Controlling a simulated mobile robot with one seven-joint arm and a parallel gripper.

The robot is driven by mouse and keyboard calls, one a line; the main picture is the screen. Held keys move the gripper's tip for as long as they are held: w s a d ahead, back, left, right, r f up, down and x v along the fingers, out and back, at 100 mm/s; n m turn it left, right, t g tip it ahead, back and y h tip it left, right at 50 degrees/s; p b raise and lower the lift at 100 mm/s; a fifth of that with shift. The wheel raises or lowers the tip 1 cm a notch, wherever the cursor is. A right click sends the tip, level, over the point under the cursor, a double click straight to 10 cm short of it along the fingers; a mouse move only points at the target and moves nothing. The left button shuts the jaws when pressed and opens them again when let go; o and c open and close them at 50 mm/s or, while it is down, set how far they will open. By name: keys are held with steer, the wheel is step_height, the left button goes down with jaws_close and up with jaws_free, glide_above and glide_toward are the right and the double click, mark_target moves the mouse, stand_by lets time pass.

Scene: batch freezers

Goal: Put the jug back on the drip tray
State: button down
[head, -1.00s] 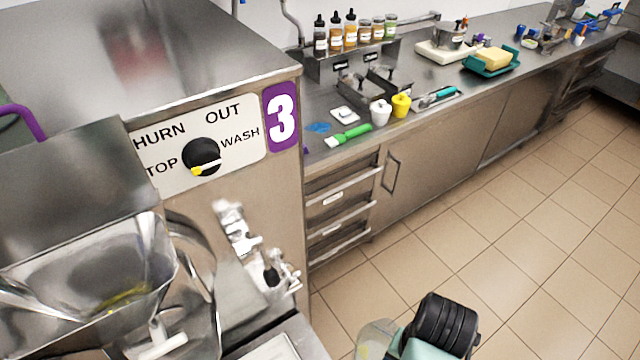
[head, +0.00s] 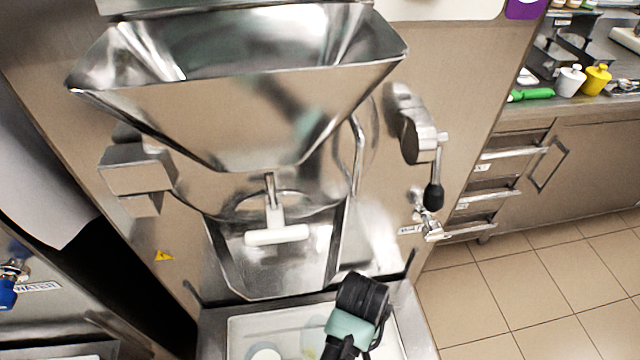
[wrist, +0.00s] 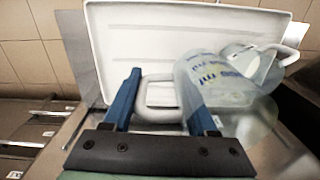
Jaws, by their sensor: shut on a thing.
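My gripper (wrist: 163,100) is shut on the handle (wrist: 158,112) of the translucent jug (wrist: 212,75), which has blue markings. In the wrist view the jug's body is right of the fingers and looks tilted. In the head view my gripper (head: 352,345) is over the right part of the white drip tray (head: 240,328), below the freezer's outlet. The jug is mostly hidden there, with a faint part left of the gripper. The white tray (wrist: 120,45) is behind the jug in the wrist view. I cannot tell whether they touch.
A pale second vessel with a handle (wrist: 250,62) shows beyond the jug. The steel hopper (head: 240,100) and chute (head: 285,260) are above the tray. A black-knobbed lever (head: 434,195) and a tap (head: 430,228) are at right. The tiled floor (head: 540,290) is clear.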

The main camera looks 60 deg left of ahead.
steer(key=shift+s+a+f, duration=0.15)
steer(key=shift+f, duration=0.5)
step_height(320, 180, down, 10)
steer(key=b, duration=0.2)
steer(key=shift+a+r+b, duration=0.1)
steer(key=shift+r+b, duration=0.1)
steer(key=shift+b, duration=0.1)
steer(key=shift+s+f, duration=0.1)
steer(key=shift+f, duration=0.05)
steer(key=shift+c, duration=1)
jaws_free()
